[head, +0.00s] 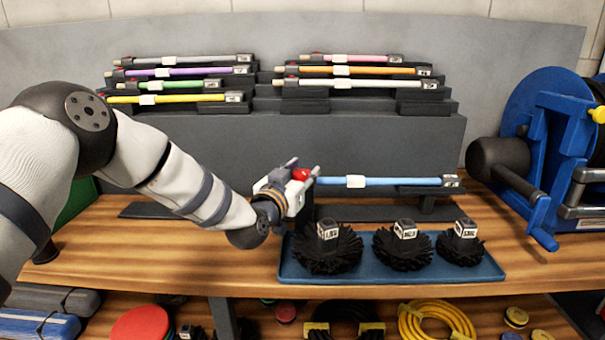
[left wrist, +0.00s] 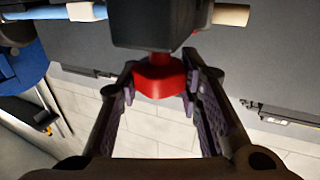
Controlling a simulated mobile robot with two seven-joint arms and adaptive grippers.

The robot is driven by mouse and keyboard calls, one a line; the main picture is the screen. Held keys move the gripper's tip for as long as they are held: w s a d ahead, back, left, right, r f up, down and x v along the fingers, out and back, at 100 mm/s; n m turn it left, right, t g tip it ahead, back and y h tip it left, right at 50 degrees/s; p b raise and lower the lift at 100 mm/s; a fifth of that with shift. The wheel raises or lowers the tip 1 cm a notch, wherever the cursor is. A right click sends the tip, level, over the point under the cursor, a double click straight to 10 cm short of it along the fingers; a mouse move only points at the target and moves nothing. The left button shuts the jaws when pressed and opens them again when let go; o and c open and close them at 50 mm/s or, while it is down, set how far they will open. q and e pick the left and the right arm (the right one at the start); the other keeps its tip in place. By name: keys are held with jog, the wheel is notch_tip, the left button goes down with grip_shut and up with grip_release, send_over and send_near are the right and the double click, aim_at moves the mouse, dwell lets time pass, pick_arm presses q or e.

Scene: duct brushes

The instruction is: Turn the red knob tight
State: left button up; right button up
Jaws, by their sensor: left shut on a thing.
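The red knob (head: 301,174) shows in the head view at the left end of the blue rod's stand. In the left wrist view the red knob (left wrist: 160,78) sits between my two fingers, under a black block (left wrist: 155,25). My left gripper (head: 304,172) is shut on the knob; it also shows in the left wrist view (left wrist: 161,88). The blue rod (head: 395,182) lies level, with a white label and a tan end (left wrist: 232,15) beside the block. The knob's far side is hidden. My right gripper is not in view.
A blue tray (head: 400,284) with three black brushes (head: 403,248) lies just in front. Racks of coloured rods (head: 360,70) stand behind. A blue reel (head: 560,130) stands at the right. The wooden bench (head: 130,245) is mostly clear at left.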

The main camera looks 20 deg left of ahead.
pick_arm(q)
jog(key=h, duration=0.1)
jog(key=m+h, duration=0.1)
jog(key=shift+w+a+f+m+g+h, duration=0.1)
jog(key=shift+f+m+g+h, duration=0.05)
jog(key=shift+m+g+h, duration=0.15)
jog(key=m+h+b, duration=0.1)
jog(key=h, duration=0.1)
jog(key=shift+f+m+g+h, duration=0.15)
jog(key=shift+m+g+h, duration=0.15)
jog(key=shift+m+g, duration=0.1)
jog(key=shift+m+h+b, duration=0.3)
jog(key=shift+h+b, duration=0.1)
jog(key=shift+r+m+g+h, duration=0.25)
jog(key=shift+m+g+h, duration=0.15)
jog(key=shift+g+h, duration=0.15)
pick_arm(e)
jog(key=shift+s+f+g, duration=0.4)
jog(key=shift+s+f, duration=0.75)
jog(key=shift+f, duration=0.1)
pick_arm(q)
jog(key=o, duration=1.1)
